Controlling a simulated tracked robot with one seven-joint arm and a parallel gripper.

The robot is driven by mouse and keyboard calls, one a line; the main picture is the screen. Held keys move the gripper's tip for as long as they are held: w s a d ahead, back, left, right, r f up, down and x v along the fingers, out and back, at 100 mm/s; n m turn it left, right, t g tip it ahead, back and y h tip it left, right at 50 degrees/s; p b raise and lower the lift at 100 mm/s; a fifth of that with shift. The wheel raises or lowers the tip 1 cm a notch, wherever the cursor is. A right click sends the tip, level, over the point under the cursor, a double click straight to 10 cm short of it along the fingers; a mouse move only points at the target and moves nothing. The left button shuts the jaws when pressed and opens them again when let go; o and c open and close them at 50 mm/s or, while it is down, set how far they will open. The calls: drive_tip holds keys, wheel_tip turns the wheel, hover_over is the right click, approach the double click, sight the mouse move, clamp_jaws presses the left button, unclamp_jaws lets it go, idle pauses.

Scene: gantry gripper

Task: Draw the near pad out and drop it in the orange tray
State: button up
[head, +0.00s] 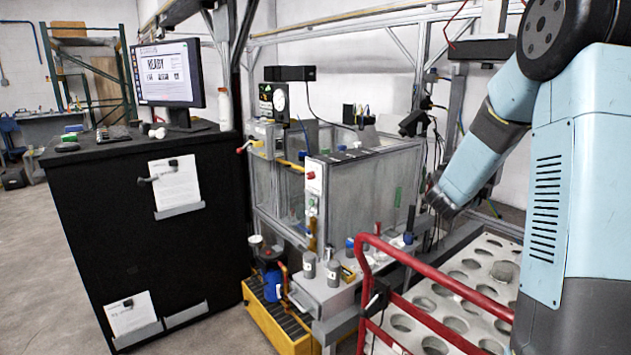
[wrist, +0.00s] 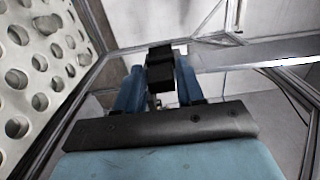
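No pad can be made out for certain in either view. A yellow-orange tray (head: 292,343) stands on the floor below the bench, with dark ribs inside. A dark block (head: 482,47) hangs under the overhead frame at the upper right and may be the gantry's gripper. My arm reaches down and left; its end (head: 440,199) is beside the fenced cell, and the fingers are not clear there. In the wrist view, my gripper (wrist: 160,85) shows two blue parts beyond a black bar. A black block (wrist: 160,67) appears between them; whether it is held is unclear.
A red rail (head: 420,270) crosses in front of a perforated plate (head: 490,262); the plate also fills the wrist view's left (wrist: 35,75). Small grey cylinders (head: 333,272) stand on the bench. A black cabinet (head: 120,240) with a monitor (head: 170,75) is at left. Open floor lies beyond.

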drive_tip(key=shift+d+r, duration=0.2)
drive_tip(key=shift+d, duration=0.15)
drive_tip(key=c, duration=0.5)
drive_tip(key=shift+o, duration=0.2)
drive_tip(key=shift+s+a+f, duration=0.1)
drive_tip(key=shift+a, duration=0.1)
drive_tip(key=shift+v, duration=1.7)
clamp_jaws()
drive_tip(key=shift+v, duration=1.9)
drive_tip(key=shift+f, duration=0.1)
drive_tip(key=v, duration=0.8)
